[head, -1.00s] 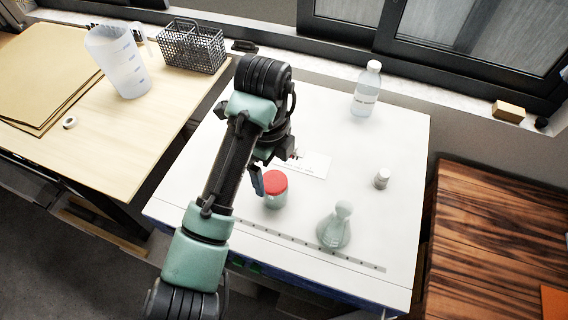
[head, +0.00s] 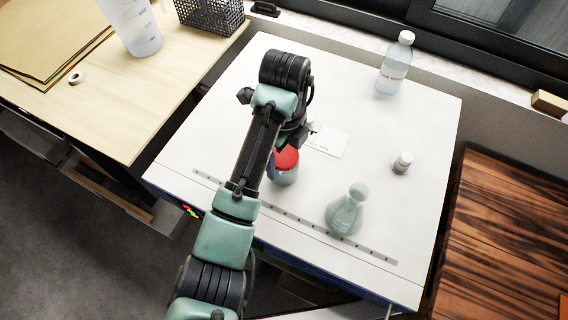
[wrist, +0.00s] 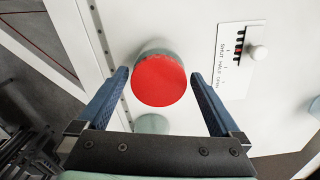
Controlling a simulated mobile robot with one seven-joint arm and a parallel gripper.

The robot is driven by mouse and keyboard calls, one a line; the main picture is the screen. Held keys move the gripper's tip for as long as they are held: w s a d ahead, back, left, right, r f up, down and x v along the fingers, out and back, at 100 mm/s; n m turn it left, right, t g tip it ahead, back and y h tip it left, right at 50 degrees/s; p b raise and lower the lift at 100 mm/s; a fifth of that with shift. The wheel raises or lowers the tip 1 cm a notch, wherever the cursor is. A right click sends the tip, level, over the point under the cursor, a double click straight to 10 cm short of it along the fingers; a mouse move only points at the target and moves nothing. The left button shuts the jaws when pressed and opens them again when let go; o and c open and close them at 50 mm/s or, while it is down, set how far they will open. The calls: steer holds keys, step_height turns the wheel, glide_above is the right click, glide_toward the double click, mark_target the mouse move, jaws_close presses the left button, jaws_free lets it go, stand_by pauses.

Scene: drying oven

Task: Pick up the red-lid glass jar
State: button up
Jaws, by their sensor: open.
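The red-lid glass jar (head: 286,167) stands upright on the white table top (head: 220,135), partly hidden behind my arm in the head view. In the wrist view the jar's red lid (wrist: 159,80) lies between the two blue fingers of my gripper (wrist: 160,80). The fingers are open, with a gap on each side of the lid, and hold nothing. How far the fingertips are above or around the jar is hard to tell.
A clear bottle (head: 394,64) stands at the back. A wooden desk (head: 110,105) is at left.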

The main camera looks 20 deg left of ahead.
steer(key=shift+f, duration=1.85)
steer(key=c, duration=1.2)
steer(key=shift+r, duration=0.1)
